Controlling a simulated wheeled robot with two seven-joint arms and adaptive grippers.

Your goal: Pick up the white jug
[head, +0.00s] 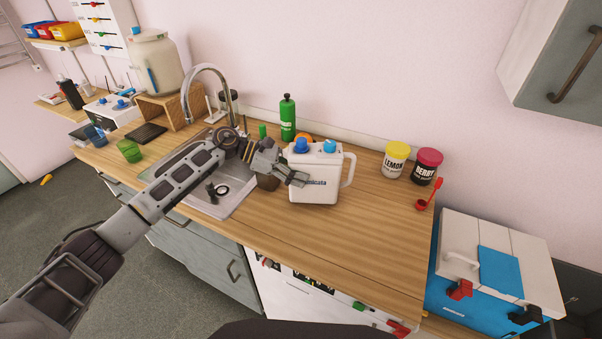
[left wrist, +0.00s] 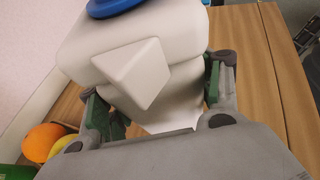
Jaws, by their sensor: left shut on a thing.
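The white jug (head: 325,190) is upright at the middle of the wooden counter, with blue caps on top and a handle on its right side. My left gripper (head: 290,171) reaches it from the left and is shut on it. In the left wrist view, the jug (left wrist: 170,45) fills the space between the two fingers of my left gripper (left wrist: 162,108). I cannot tell whether its base touches the counter. My right gripper is not in view.
A sink (head: 228,192) with a tall faucet (head: 208,68) lies left of the jug. A green bottle (head: 288,118) stands behind it. The lemon jar (head: 395,163) and berry jar (head: 425,168) stand to the right. The counter's front right (head: 370,240) is clear.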

